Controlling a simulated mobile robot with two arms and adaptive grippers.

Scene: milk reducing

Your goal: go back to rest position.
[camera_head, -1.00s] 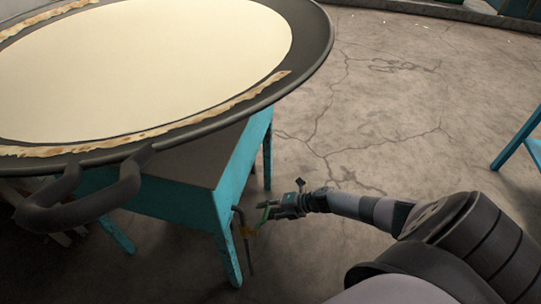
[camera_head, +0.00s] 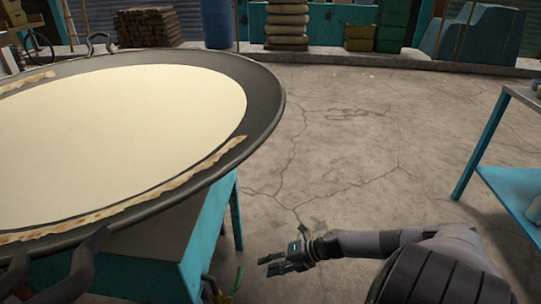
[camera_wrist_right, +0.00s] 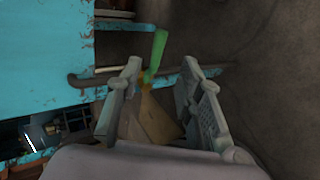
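My right gripper (camera_head: 272,264) is low in the middle of the head view, to the right of the blue stand under the pan. In the wrist view the right gripper's two fingers (camera_wrist_right: 160,100) are spread apart with nothing held between them. A green valve lever (camera_head: 239,278) is left of the gripper and apart from it. The lever also shows beyond the fingertips in the wrist view (camera_wrist_right: 157,52), near a dark pipe (camera_wrist_right: 88,80). My left gripper is not in view.
A large black pan (camera_head: 268,95) of pale milk, with browned skin along its edge, stands on the blue stand (camera_head: 205,240) at left. A blue-legged table (camera_head: 482,143) stands at right. Cracked floor (camera_head: 350,150) between them is clear. Sacks (camera_head: 286,25) and a barrel are at the back.

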